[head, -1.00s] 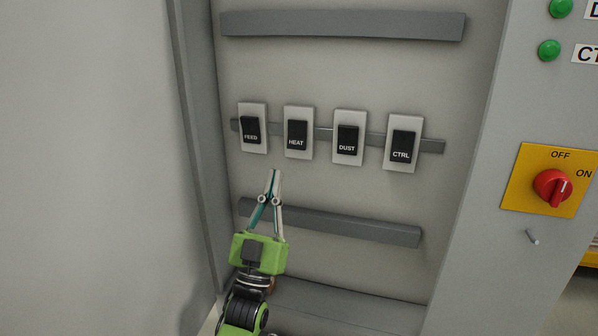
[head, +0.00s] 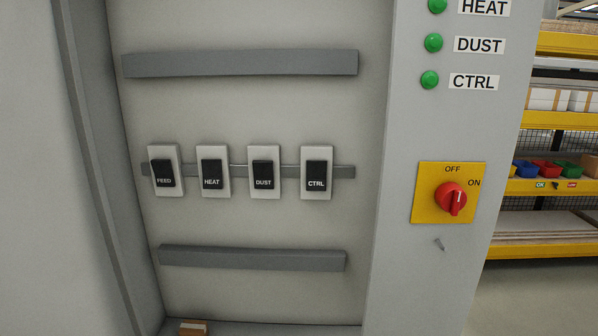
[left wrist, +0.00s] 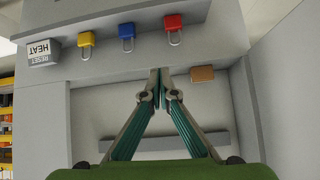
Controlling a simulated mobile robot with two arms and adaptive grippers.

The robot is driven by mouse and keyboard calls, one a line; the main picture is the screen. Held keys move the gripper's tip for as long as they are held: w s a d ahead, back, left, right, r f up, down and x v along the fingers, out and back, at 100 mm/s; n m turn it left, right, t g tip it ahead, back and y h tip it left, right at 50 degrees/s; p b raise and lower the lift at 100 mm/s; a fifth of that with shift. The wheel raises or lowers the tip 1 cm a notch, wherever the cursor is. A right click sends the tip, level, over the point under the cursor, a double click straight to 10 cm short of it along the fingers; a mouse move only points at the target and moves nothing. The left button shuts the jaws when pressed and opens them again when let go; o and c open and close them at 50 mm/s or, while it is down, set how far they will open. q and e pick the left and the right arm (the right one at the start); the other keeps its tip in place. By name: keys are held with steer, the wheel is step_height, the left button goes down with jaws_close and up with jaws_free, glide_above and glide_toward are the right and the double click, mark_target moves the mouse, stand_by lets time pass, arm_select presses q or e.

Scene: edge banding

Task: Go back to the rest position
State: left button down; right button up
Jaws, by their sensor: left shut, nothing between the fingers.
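My left gripper (left wrist: 160,76) shows only in the left wrist view. Its two fingertips meet and hold nothing. Neither gripper is in the head view. Inside the open cabinet, a row of black switches stands on a grey rail: FEED (head: 164,173), HEAT (head: 212,173), DUST (head: 263,174) and CTRL (head: 316,175). The green lamps for HEAT (head: 437,5), DUST (head: 433,43) and CTRL (head: 429,80) are on the panel.
A brown block (head: 193,327) lies on the cabinet floor. The left wrist view appears upside down. It shows yellow (left wrist: 86,40), blue (left wrist: 127,32) and red (left wrist: 174,25) padlocks and a HEAT RESET label (left wrist: 41,51). Shelves (head: 545,186) stand at the right.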

arm_select(q)
steer(key=s+f+g, duration=0.3)
steer(key=s, duration=0.5)
steer(key=s+f+g, duration=0.3)
steer(key=s, duration=0.6)
step_height(320, 180, down, 26)
steer(key=s+g, duration=0.1)
steer(key=s, duration=0.1)
steer(key=s+a+f, duration=0.2)
steer(key=s+f, duration=0.5)
steer(key=s, duration=0.1)
steer(key=s+a+f+g, duration=0.1)
steer(key=s+f, duration=0.7)
steer(key=s, duration=0.1)
steer(key=shift+a+m+g+y, duration=0.3)
steer(key=shift+a+m, duration=0.05)
steer(key=shift+m, duration=0.05)
steer(key=shift+w+f, duration=0.1)
steer(key=shift+w, duration=0.05)
